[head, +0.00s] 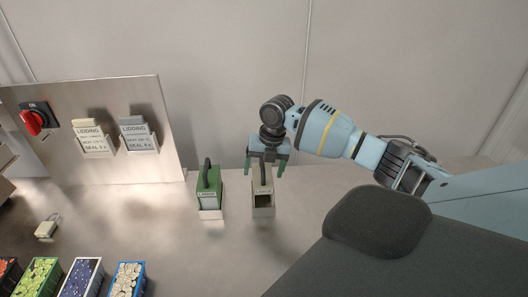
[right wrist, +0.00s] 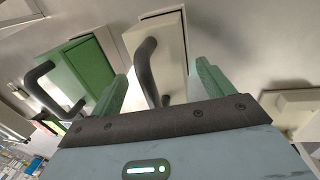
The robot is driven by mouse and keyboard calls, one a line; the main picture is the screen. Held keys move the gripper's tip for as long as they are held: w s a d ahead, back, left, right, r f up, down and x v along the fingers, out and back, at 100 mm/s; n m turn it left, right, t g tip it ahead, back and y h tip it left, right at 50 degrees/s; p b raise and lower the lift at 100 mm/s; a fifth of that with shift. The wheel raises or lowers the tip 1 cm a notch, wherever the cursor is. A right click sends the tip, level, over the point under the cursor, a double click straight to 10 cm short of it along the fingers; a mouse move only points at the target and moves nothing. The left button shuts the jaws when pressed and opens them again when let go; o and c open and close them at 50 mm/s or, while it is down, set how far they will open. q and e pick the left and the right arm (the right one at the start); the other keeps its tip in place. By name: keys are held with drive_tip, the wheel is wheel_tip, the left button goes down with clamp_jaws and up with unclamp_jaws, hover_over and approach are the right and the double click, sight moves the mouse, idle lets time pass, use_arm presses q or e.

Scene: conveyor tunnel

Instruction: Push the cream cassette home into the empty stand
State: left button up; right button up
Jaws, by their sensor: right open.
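The cream cassette (head: 262,178) stands upright at the empty stand (head: 263,211), to the right of the green cassette. I cannot tell how deep it sits. In the right wrist view the cream cassette (right wrist: 166,52) shows with its dark curved handle. My right gripper (head: 264,168) is over the cassette's top. Its fingers are spread, one on each side of the handle, and they also show in the right wrist view (right wrist: 160,88). My gripper hides part of the cassette's top in the head view. My left gripper is out of view.
A green cassette (head: 209,182) with a dark handle stands in its own stand, close on the left. A steel panel (head: 100,165) with a red switch (head: 32,122) and two lidding card holders is further left. Filled bins (head: 80,277) line the lower left. The counter right of the stand looks clear.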

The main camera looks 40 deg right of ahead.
wheel_tip(320, 180, up, 8)
drive_tip(key=d, duration=0.1)
drive_tip(key=shift+s, duration=0.45)
drive_tip(key=shift+f, duration=0.2)
idle(0.5)
